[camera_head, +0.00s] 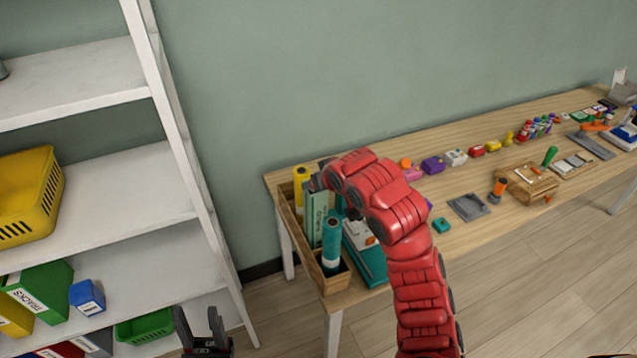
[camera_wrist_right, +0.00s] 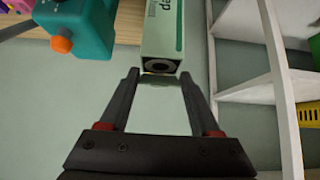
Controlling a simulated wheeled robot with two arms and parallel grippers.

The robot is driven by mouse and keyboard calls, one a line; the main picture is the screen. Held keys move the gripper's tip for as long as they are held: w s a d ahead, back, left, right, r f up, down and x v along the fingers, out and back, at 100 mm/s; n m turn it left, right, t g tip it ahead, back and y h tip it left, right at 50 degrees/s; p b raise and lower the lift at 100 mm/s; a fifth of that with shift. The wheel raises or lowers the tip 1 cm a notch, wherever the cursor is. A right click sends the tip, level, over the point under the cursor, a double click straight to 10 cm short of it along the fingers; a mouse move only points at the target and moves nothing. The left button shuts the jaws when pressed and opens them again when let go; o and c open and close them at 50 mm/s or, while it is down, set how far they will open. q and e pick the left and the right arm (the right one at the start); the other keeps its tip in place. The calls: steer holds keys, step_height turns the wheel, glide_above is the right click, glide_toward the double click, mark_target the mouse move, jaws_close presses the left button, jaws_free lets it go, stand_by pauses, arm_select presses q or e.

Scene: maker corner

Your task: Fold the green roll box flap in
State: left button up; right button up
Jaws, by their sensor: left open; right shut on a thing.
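The green roll box (camera_head: 317,213) stands upright in the wooden holder at the near left end of the table. Its open end, with a dark roll core inside, shows in the right wrist view (camera_wrist_right: 162,30). A pale flap (camera_wrist_right: 163,105) extends from that end between the fingers of my right gripper (camera_wrist_right: 160,76), which is shut on it by its side edges. In the head view my red right arm partly hides the box's top. My left gripper (camera_head: 203,330) is open and empty at the bottom, low in front of the shelf and away from the box.
A yellow roll (camera_head: 302,178) and a teal roll (camera_head: 331,243) stand beside the box in the wooden holder (camera_head: 335,282). A teal device (camera_head: 368,262) is close on the right. A white shelf (camera_head: 190,150) stands left. Tools and small items cover the table's far part.

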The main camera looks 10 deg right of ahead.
steer(key=o, duration=1.4)
steer(key=shift+r, duration=0.1)
steer(key=p+v, duration=0.2)
steer(key=v, duration=1.5)
steer(key=shift+r, duration=0.1)
